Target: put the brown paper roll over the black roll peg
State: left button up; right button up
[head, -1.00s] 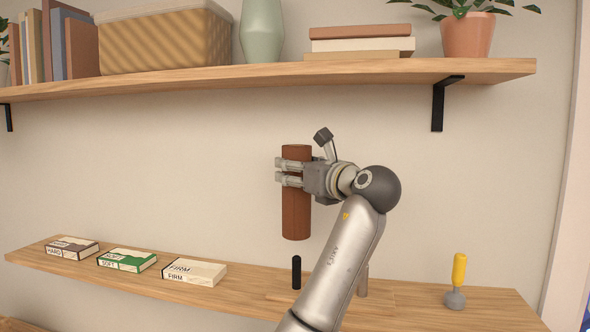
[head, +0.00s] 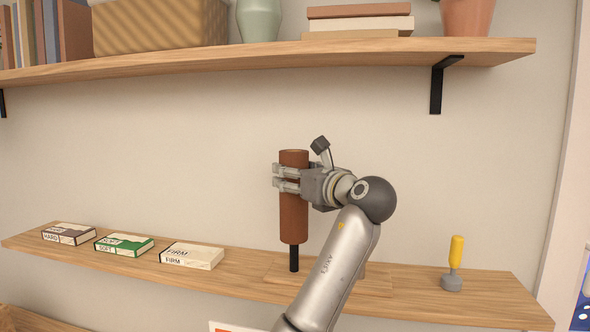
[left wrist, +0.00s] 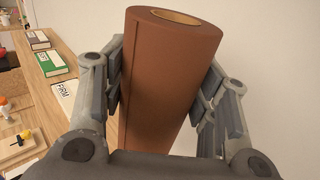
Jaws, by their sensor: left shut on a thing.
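The brown paper roll (head: 294,215) is upright in my left gripper (head: 286,178), well above the lower shelf. In the left wrist view the roll (left wrist: 155,85) stands between the two fingers (left wrist: 165,95), with its hollow top end showing. The black roll peg (head: 294,260) stands upright on the shelf, in line below the roll in the head view. The roll's lower end covers the peg's top in this view. I cannot tell whether the peg is inside the roll or behind it. My right gripper is not in view.
The lower shelf (head: 420,300) carries brown, green and cream boxes (head: 192,256) at left. A yellow-handled tool (head: 455,262) stands at right. My arm hides part of the wooden base (head: 378,282). An upper shelf (head: 200,58) with books and a basket is overhead.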

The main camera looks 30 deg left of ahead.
aim_at(302, 205)
pick_arm(q)
jog(key=shift+f+b, duration=0.9)
jog(key=shift+f, duration=2)
jog(key=o, duration=1.5)
jog(key=shift+c, duration=0.2)
jog(key=shift+f, duration=0.1)
jog(key=v, duration=1.2)
